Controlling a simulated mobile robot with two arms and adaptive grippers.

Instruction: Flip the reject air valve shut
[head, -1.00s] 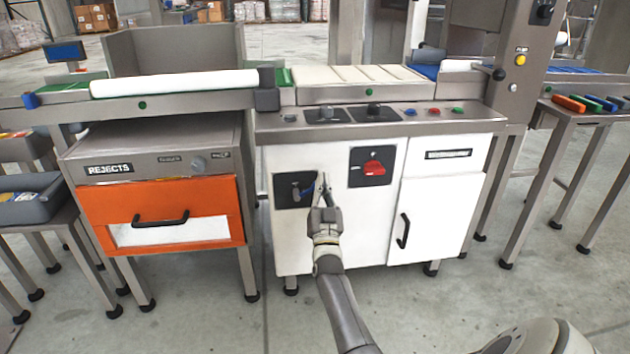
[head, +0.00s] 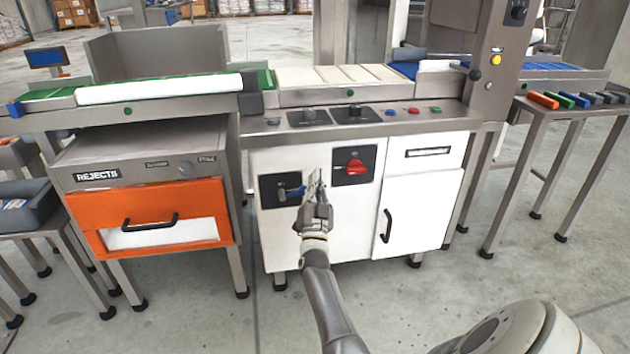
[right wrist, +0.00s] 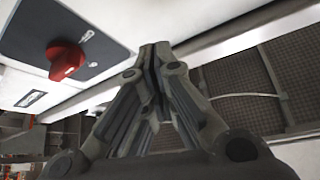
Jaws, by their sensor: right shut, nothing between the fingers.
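The air valve is a blue lever (head: 292,191) on a dark square plate (head: 268,198) on the white cabinet front, left of centre in the head view. The lever lies roughly level, its free end pointing right. My right gripper (head: 315,178) is shut and empty, just right of the lever's end and in front of the cabinet. I cannot tell whether it touches the lever. In the right wrist view its closed fingers (right wrist: 155,52) point at the white panel; the blue lever is not visible there. My left gripper is not in view.
A red rotary switch (head: 355,167) sits right of the gripper and also shows in the right wrist view (right wrist: 65,60). An orange rejects drawer (head: 190,205) stands left, a white door with a black handle (head: 387,226) right. Control knobs line the counter edge above. Floor in front is clear.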

